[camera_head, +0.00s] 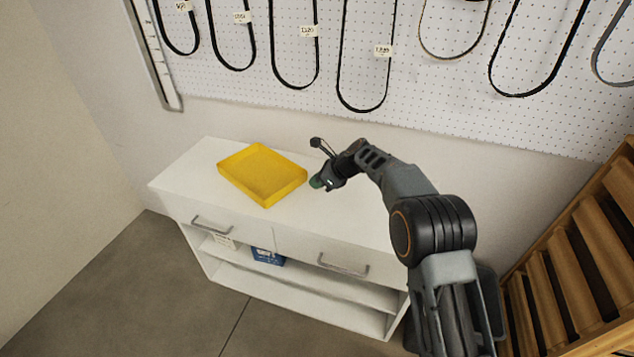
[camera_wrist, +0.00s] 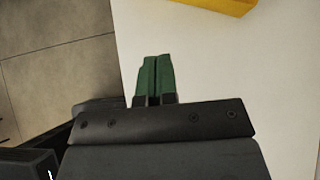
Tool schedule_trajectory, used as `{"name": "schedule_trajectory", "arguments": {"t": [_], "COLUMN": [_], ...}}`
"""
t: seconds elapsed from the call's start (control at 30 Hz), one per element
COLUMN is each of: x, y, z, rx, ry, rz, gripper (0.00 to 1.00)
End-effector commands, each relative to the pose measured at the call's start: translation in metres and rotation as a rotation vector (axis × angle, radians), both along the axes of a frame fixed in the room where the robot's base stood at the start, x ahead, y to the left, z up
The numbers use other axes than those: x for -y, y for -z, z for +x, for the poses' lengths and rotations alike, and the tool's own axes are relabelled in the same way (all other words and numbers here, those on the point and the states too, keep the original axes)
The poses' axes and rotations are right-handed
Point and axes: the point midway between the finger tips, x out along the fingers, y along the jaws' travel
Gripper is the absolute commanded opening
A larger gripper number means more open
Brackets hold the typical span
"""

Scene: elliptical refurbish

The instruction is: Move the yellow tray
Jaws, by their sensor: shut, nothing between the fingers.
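The yellow tray (camera_head: 262,174) is a shallow rectangular tray lying flat on the left part of the white cabinet's top. My gripper (camera_head: 317,183) is just to the right of the tray, above the cabinet top, and apart from it. In the wrist view, the green fingertips of my gripper (camera_wrist: 154,75) are together with nothing between them. Only a corner of the yellow tray (camera_wrist: 225,5) shows at the top edge of the wrist view.
The white cabinet (camera_head: 180,184) has two drawers with handles and open shelves below, with a blue box (camera_head: 267,256) on one. A pegboard (camera_head: 440,90) with hanging black belts is behind. A wooden slatted rack (camera_head: 575,270) stands at the right.

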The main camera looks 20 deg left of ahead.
Motion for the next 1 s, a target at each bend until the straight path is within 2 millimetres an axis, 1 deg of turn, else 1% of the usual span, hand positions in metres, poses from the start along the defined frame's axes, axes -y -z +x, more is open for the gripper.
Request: {"name": "schedule_trajectory", "arguments": {"t": [0.07,0.13,0.2,0.27,0.33,0.37,0.43,0.47,0.5,0.53,0.57,0.6,0.67,0.7,0.77,0.8,0.87,0.9,1.0], "x": [0.000,0.000,0.005,0.015,0.034,0.045,0.078,0.094,0.117,0.135,0.153,0.177,0.211,0.232,0.262,0.280,0.304,0.318,0.346], "y": [0.000,0.000,-0.004,-0.012,-0.026,-0.034,-0.054,-0.063,-0.075,-0.083,-0.090,-0.099,-0.109,-0.114,-0.118,-0.120,-0.119,-0.117,-0.111], "z": [0.000,0.000,0.000,0.000,-0.002,-0.004,-0.012,-0.017,-0.025,-0.034,-0.042,-0.055,-0.078,-0.093,-0.118,-0.135,-0.160,-0.175,-0.210], "rx": [0.000,0.002,0.017,0.050,0.113,0.149,0.250,0.298,0.363,0.412,0.460,0.522,0.605,0.652,0.716,0.751,0.794,0.816,0.855], "ry": [0.000,-0.001,-0.008,-0.025,-0.064,-0.086,-0.156,-0.193,-0.246,-0.290,-0.336,-0.401,-0.502,-0.571,-0.676,-0.746,-0.849,-0.915,-1.065], "rz": [0.000,-0.001,-0.006,-0.018,-0.047,-0.065,-0.118,-0.145,-0.187,-0.221,-0.257,-0.306,-0.380,-0.429,-0.500,-0.545,-0.609,-0.646,-0.729], "gripper": [0.00,0.06,0.12,0.18,0.25,0.28,0.34,0.34,0.34,0.34,0.34,0.34,0.34,0.34,0.34,0.34,0.34,0.34,0.34]}}
